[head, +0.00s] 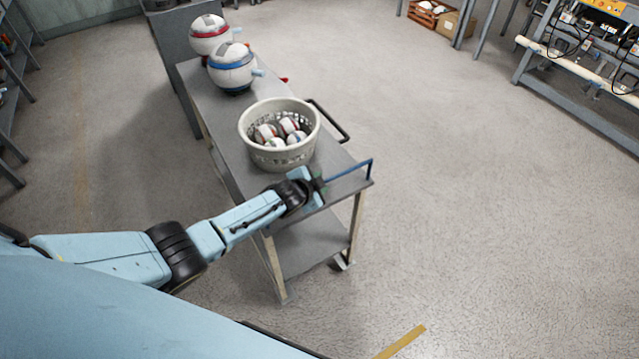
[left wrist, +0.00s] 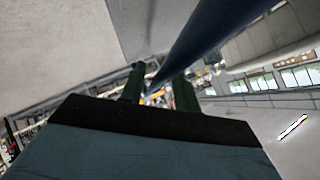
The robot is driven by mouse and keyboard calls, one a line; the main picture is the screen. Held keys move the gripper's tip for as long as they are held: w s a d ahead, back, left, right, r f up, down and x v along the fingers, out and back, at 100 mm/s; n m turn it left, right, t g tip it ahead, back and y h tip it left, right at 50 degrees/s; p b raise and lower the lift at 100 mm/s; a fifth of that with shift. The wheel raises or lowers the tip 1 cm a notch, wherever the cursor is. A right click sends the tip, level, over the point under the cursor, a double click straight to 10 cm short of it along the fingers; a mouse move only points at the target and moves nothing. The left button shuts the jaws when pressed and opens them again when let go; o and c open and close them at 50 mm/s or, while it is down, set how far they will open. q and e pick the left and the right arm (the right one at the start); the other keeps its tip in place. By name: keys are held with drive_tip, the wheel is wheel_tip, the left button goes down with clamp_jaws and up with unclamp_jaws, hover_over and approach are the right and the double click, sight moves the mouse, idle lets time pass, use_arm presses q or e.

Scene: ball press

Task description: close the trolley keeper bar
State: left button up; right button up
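The trolley (head: 213,112) stands in the middle of the head view, its near end towards the lower right. The blue keeper bar (head: 348,170) runs along that near end, with a short bent piece at its right corner. My left gripper (head: 319,183) is at the left part of the bar. In the left wrist view the bar (left wrist: 215,32) crosses from the top right down to between my two green fingers (left wrist: 160,88). The fingers stand apart, with background showing between them. Whether they touch the bar is unclear. My right gripper is not in view.
A pale basket (head: 255,150) with several balls stands on the trolley top behind my left gripper. Two large round containers, red-banded (head: 211,34) and blue-banded (head: 232,68), stand at the far end. A dark handle (head: 330,122) sticks out on the right side. Floor to the right is clear.

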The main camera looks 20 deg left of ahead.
use_arm(q)
drive_tip(key=shift+s, duration=0.15)
drive_tip(key=shift+s+r, duration=0.15)
drive_tip(key=p+v, duration=0.3)
drive_tip(key=v, duration=1)
drive_tip(key=shift+p, duration=0.3)
drive_tip(key=shift+d, duration=0.1)
